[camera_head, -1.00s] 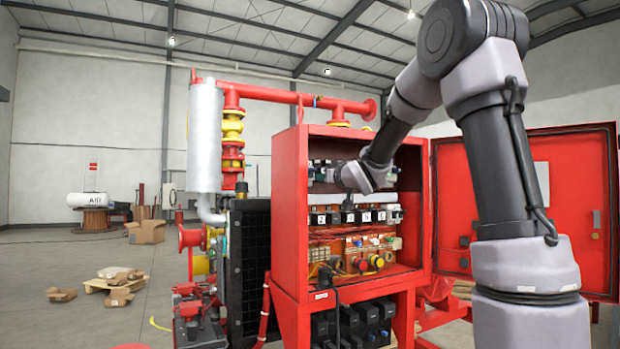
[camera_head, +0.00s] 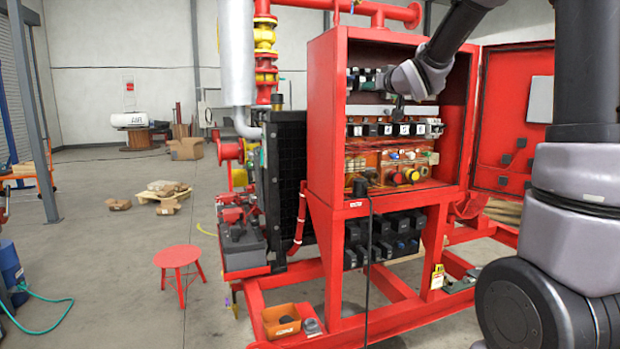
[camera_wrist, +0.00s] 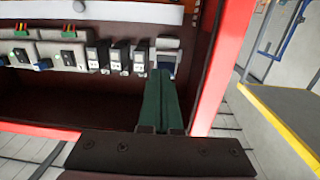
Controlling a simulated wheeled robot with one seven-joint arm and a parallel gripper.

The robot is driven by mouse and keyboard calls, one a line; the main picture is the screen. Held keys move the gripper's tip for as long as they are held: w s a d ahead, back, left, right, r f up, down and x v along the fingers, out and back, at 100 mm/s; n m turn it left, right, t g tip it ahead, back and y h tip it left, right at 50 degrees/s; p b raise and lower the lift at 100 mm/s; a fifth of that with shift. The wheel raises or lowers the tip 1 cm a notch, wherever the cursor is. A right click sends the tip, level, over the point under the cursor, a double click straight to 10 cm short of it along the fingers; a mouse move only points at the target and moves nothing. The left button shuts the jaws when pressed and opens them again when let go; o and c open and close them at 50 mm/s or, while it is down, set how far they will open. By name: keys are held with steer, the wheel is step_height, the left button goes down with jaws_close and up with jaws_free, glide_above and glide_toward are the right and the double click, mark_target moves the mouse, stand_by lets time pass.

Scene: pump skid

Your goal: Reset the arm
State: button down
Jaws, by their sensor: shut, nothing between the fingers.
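The open red cabinet (camera_head: 322,120) stands in the middle of the head view, with rows of switches inside. My arm reaches in from the right. My gripper (camera_head: 398,108) is small and dark below the grey wrist, in front of the cabinet's upper rows, and partly hidden. In the wrist view my gripper's green fingers (camera_wrist: 160,72) lie together with nothing between them. Their tips overlap the right end of a row of grey switches (camera_wrist: 118,55), beside the red cabinet frame (camera_wrist: 222,65). I cannot tell whether they touch anything.
The open red cabinet door (camera_head: 510,150) is at the right, close to my arm. A black cable (camera_head: 368,250) hangs down the cabinet front. A red stool (camera_head: 180,257) and an orange bin (camera_head: 281,320) stand lower left. The grey floor at left is mostly clear.

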steer(key=s+d+f+m+g+h, duration=0.2)
steer(key=s+d+m, duration=0.15)
steer(key=s, duration=0.45)
steer(key=s+d+f+m+g+h, duration=0.2)
steer(key=s+d, duration=0.2)
steer(key=s, duration=0.4)
steer(key=s+a+f+g, duration=0.1)
steer(key=s+f+g, duration=0.1)
steer(key=s, duration=0.4)
steer(key=s+a+f+m+g+y, duration=0.1)
steer(key=s+f+g, duration=0.1)
steer(key=s, duration=0.5)
steer(key=s+a+f+g, duration=0.2)
steer(key=s+f, duration=0.2)
steer(key=s, duration=0.3)
steer(key=shift+f+y, duration=0.3)
steer(key=shift+f, duration=0.05)
steer(key=shift+s+d+m, duration=0.1)
steer(key=shift+d+m, duration=0.05)
steer(key=shift+m, duration=0.1)
